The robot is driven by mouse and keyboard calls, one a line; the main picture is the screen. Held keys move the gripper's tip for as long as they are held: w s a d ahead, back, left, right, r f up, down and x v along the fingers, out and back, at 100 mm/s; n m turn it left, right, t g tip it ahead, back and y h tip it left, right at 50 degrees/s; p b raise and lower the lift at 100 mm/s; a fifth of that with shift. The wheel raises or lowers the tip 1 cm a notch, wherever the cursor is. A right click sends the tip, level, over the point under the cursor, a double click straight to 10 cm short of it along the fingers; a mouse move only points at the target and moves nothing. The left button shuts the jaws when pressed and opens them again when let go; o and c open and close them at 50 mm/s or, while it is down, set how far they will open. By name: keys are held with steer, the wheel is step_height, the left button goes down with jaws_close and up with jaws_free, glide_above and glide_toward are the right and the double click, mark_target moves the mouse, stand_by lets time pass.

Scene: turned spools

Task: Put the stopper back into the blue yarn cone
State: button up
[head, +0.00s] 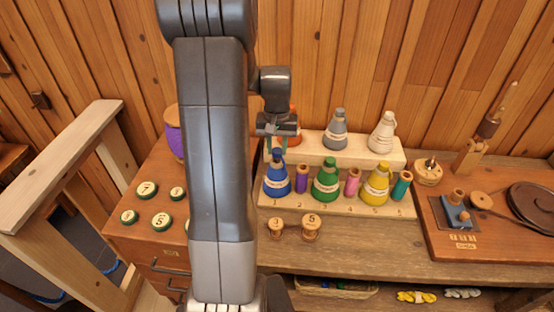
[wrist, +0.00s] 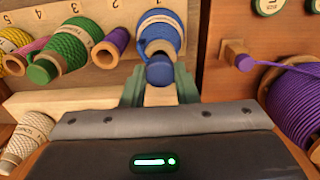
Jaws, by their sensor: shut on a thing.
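The blue yarn cone (head: 277,183) stands at the left end of the rack's front row, above the number 1. It also shows in the wrist view (wrist: 160,34), with its narrow end toward my gripper. My gripper (head: 277,147) is right above the cone's tip, fingers pointing down. In the wrist view my gripper (wrist: 160,82) is shut on the dark blue stopper (wrist: 160,72). The stopper is lined up with the cone's tip and looks very close to it or touching. I cannot tell whether any of it is inside the cone.
A purple spool (head: 302,178) stands close beside the blue cone, then a green cone (head: 326,182) and a yellow cone (head: 376,187). Grey (head: 337,132) and cream (head: 382,134) cones stand on the raised back step. Two wooden spools (head: 311,228) stand in front of the rack.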

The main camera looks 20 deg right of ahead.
steer(key=shift+f+b, duration=0.75)
steer(key=shift+f, duration=0.35)
steer(key=o, duration=1.4)
steer(key=shift+r, duration=0.1)
steer(key=shift+r, duration=0.1)
step_height(320, 180, up, 9)
steer(key=p, duration=0.7)
steer(key=shift+f, duration=0.25)
